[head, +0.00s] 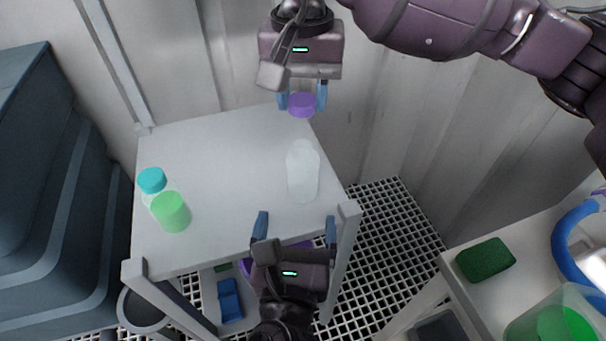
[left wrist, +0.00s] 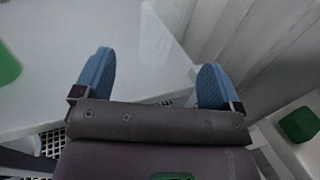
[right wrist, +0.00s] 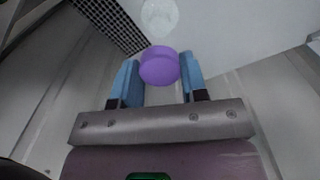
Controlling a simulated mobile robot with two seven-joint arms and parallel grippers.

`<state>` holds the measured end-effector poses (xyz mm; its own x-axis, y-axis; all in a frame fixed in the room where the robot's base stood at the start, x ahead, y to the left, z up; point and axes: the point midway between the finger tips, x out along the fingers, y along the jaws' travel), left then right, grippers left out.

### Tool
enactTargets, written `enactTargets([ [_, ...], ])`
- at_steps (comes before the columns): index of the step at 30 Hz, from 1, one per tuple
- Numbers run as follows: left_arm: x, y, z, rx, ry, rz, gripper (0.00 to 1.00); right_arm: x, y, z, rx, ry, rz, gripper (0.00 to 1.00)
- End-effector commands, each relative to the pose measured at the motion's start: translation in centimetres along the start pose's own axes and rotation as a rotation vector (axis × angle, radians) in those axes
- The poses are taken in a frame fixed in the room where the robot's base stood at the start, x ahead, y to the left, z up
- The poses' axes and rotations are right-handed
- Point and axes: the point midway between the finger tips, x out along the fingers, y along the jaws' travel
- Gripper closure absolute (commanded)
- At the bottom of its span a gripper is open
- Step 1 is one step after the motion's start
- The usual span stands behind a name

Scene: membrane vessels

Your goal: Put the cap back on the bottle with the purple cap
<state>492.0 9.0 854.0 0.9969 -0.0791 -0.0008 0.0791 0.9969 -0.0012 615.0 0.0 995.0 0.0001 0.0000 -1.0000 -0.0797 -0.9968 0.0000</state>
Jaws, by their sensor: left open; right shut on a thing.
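The purple cap (head: 302,106) is held between the fingers of my right gripper (head: 302,97), above the far right part of the table. The cap also shows in the right wrist view (right wrist: 159,66), between both blue fingers. A translucent whitish bottle (head: 303,172) with no cap stands upright on the table's right side, apart from the cap and nearer the front. Its top shows in the right wrist view (right wrist: 159,16). My left gripper (head: 296,228) is open and empty at the table's front edge, in front of the bottle. The bottle shows faintly in the left wrist view (left wrist: 155,45).
A teal-capped bottle (head: 152,181) and a green cylindrical object (head: 171,212) stand at the table's left. The white table (head: 220,160) is clear in the middle. A green block (head: 485,259) lies on another surface at the right. Wall panels stand close behind.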

Motion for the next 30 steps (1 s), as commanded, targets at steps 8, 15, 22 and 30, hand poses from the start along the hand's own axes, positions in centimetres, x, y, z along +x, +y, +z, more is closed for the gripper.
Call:
enactTargets([
  [8,3.3,0.0,0.1,0.002,-0.004,0.001,0.1,0.0,0.0,0.0,0.0,0.0,0.0,0.82],
  [15,7.1,0.0,0.1,0.004,-0.003,0.0,0.1,0.0,0.0,0.0,0.0,0.0,0.0,0.82],
  [22,10.2,0.0,0.0,0.003,-0.002,0.0,0.1,0.0,0.0,0.0,0.0,0.0,0.0,0.82],
  [30,11.7,0.0,0.0,0.001,-0.001,0.0,0.1,0.0,0.0,0.0,0.0,0.0,0.0,0.82],
])
